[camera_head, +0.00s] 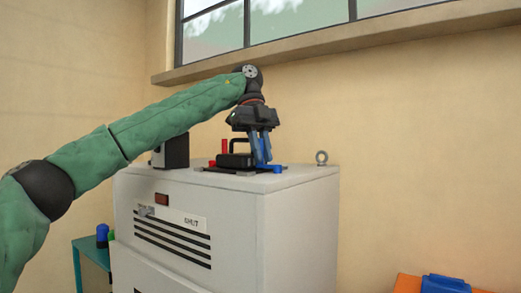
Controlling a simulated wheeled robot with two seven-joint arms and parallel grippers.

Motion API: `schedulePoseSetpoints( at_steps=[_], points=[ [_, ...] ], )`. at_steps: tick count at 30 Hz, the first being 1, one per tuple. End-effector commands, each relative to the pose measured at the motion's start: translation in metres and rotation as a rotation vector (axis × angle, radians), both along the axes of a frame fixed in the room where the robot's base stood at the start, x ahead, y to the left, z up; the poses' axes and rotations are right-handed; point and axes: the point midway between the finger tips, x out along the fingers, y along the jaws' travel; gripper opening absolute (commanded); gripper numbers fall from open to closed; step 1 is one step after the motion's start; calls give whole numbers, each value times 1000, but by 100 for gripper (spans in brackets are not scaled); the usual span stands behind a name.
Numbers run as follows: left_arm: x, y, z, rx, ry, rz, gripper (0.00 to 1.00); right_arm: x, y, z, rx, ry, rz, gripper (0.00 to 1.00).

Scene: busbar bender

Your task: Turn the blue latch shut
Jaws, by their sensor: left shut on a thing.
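The blue latch (273,168) is on top of the white machine cabinet, at the right end of a small black fixture (235,160). My left gripper (261,150) reaches in from the left and points down, its fingers shut on the blue latch. The fingers partly hide the latch, so its exact angle is hard to tell. A red upright part (225,147) stands at the left of the fixture. My right gripper is not in view.
The white cabinet (300,220) fills the middle. A black box (172,152) and a metal lifting eye (321,157) stand on its top. A window sill (340,40) runs above. A blue object (445,284) lies on an orange surface at lower right.

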Motion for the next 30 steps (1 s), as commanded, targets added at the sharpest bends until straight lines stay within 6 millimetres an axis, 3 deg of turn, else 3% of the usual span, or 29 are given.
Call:
schedulePoseSetpoints(
  at_steps=[9,23,24,26,27,30],
  points=[
    [3,-2,2,-1,-1,-97,0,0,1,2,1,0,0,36],
    [4,-2,1,-2,-1,-109,0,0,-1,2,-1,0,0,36],
    [4,-2,1,-2,-1,-109,20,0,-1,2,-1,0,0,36],
    [4,-2,1,-1,-2,-109,32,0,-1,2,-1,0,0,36],
    [4,-2,1,-1,0,-109,36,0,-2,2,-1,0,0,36],
    [4,-2,1,-1,0,-109,36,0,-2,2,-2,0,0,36]
  ],
)
